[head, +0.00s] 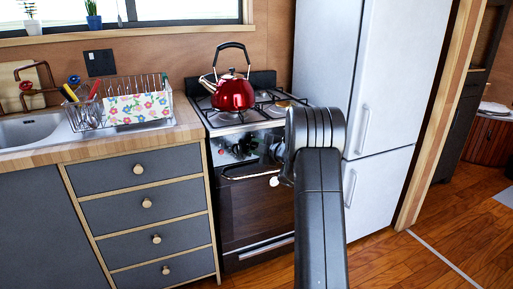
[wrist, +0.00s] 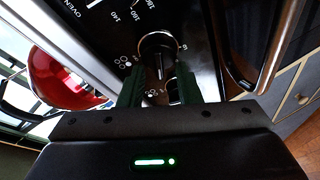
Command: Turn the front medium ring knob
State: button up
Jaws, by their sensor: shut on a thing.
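The stove (head: 245,205) stands between the drawer counter and the fridge, its dark control panel (head: 233,150) along the top front. In the wrist view, a round knob with a shiny metal rim (wrist: 159,44) sits on the black panel, with small printed circles and marks around it. My gripper (wrist: 160,78) has its two dark green fingers on either side of the knob and is shut on it. The fingers hide part of the knob. In the head view my arm covers the right part of the panel, and the gripped knob is hidden there.
A red kettle (head: 232,94) stands on the hob above the panel and shows in the wrist view (wrist: 62,78). The oven handle (head: 250,174) runs below the panel. The fridge (head: 372,100) is close on the right. A dish rack (head: 165,88) stands on the left counter. Floor space is open in front.

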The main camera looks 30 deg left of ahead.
jog(key=o, duration=0.9)
jog(key=shift+o, duration=0.2)
jog(key=p+v, duration=0.1)
jog(key=v, duration=1.2)
jog(key=shift+s+d+p, duration=0.15)
jog(key=shift+d+p, duration=0.2)
jog(key=shift+p, duration=0.05)
jog(key=shift+a+r, duration=0.1)
jog(key=shift+a, duration=0.05)
jog(key=b+x, duration=0.1)
jog(key=x, duration=1.2)
jog(key=shift+a+b, duration=0.2)
jog(key=shift+b, duration=0.2)
